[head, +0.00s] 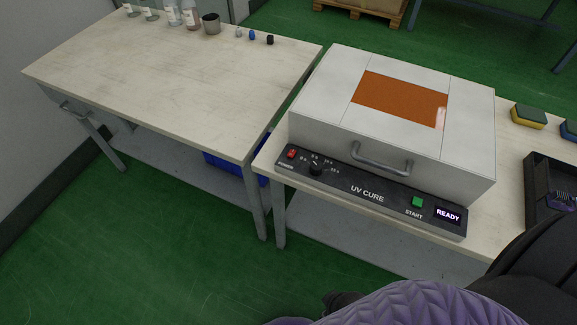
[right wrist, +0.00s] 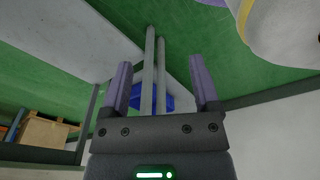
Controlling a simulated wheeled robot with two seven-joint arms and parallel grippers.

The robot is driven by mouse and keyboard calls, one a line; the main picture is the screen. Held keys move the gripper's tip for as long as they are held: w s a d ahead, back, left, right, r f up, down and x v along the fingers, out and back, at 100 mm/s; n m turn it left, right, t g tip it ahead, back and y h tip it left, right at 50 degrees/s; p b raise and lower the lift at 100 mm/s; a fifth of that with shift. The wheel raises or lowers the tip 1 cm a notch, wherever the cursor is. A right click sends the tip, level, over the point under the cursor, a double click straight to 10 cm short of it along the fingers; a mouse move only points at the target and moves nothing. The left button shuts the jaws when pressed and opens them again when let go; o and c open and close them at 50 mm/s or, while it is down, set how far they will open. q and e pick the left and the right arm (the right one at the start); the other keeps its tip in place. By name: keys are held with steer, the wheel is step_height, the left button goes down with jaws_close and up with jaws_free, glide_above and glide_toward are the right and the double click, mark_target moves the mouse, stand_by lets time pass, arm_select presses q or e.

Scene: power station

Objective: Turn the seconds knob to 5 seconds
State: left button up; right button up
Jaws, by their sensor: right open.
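The UV cure box (head: 390,120) stands on the right table in the head view, with a black front panel marked UV CURE. The seconds knob (head: 316,170) is a small black dial near the panel's left end, with white marks around it. The marks and the knob's pointer are too small to read surely. My right gripper (right wrist: 160,75) shows in the right wrist view, its two purple fingers wide apart with nothing between them. The knob is not in that view, and the gripper is away from it. My left gripper is not in view.
The panel also has a red power switch (head: 291,154), a green START button (head: 417,201) and a display (head: 447,215) reading READY. A metal handle (head: 380,163) sticks out above it. The left table (head: 180,80) is mostly clear. A black tray (head: 535,215) lies at right.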

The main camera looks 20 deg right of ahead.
steer(key=w+a+r+n+y+b, duration=0.15)
steer(key=w+a+r, duration=0.25)
steer(key=w+r, duration=0.4)
steer(key=w+a+r+n+y, duration=0.15)
steer(key=w+a+r, duration=0.35)
steer(key=r, duration=0.5)
step_height(320, 180, up, 8)
steer(key=m+g+h, duration=0.1)
steer(key=m+h, duration=0.1)
steer(key=h, duration=0.1)
glide_above(316, 165)
steer(key=shift+d+f+m, duration=0.1)
steer(key=shift+f+m, duration=0.05)
steer(key=shift+m, duration=0.15)
step_height(316, 165, down, 9)
steer(key=b, duration=0.4)
steer(key=shift+f, duration=0.15)
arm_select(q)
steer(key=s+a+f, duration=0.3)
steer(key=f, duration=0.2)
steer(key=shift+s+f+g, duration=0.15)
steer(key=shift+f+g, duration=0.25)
